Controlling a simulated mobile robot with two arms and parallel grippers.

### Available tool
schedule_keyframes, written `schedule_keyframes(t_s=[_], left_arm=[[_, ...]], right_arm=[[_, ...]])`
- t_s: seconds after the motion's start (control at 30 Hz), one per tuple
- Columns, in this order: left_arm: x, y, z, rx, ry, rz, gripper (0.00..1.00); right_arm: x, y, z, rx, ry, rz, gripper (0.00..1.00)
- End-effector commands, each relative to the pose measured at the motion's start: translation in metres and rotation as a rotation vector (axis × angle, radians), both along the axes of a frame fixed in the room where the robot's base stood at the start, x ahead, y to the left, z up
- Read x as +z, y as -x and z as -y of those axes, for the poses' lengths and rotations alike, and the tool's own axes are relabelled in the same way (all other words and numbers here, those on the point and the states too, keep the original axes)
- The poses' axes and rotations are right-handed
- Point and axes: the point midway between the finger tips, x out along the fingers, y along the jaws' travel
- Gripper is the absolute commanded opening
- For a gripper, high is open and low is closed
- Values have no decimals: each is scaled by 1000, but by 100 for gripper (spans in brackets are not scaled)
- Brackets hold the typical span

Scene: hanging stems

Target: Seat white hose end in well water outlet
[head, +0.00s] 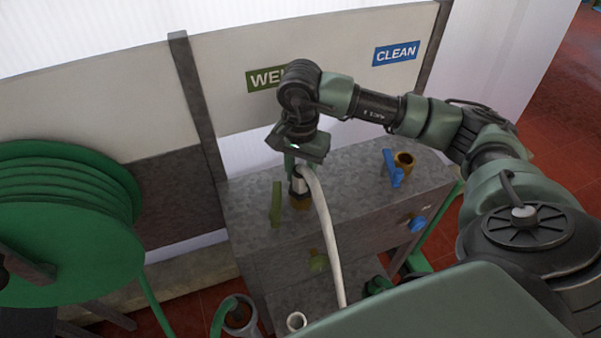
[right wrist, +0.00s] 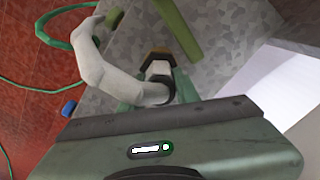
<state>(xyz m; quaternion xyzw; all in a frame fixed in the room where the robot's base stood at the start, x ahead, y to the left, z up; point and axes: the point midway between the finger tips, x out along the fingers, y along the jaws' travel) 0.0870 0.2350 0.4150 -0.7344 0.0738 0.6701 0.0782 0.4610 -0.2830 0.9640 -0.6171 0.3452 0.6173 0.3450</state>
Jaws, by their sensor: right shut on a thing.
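The white hose (head: 327,232) rises from below and bends over at the top of the grey bench. Its metal end (head: 298,185) points down at the brass well water outlet (head: 300,203), beside the green lever (head: 276,204). My right gripper (head: 298,172) is shut on the hose end from above. In the right wrist view the white hose (right wrist: 97,72) curves to its end (right wrist: 157,70), which lines up with the brass ring (right wrist: 156,54). They look touching or nearly so; I cannot tell how deep the end sits. My left gripper is not in view.
A second brass outlet (head: 404,161) with a blue lever (head: 391,168) stands at the bench's right, below the blue CLEAN sign (head: 396,53). The green WELL sign (head: 263,78) is partly hidden by my arm. A green hose reel (head: 70,220) stands left.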

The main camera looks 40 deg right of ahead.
Motion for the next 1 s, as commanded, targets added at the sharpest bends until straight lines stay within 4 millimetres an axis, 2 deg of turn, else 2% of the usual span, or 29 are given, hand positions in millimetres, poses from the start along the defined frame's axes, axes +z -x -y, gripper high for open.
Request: schedule_keyframes(t_s=[0.97, 1.0], left_arm=[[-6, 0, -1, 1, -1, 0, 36], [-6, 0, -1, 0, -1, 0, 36]], right_arm=[[-5, 0, 0, 0, -1, 1, 0], [-5, 0, 0, 0, -1, 1, 40]])
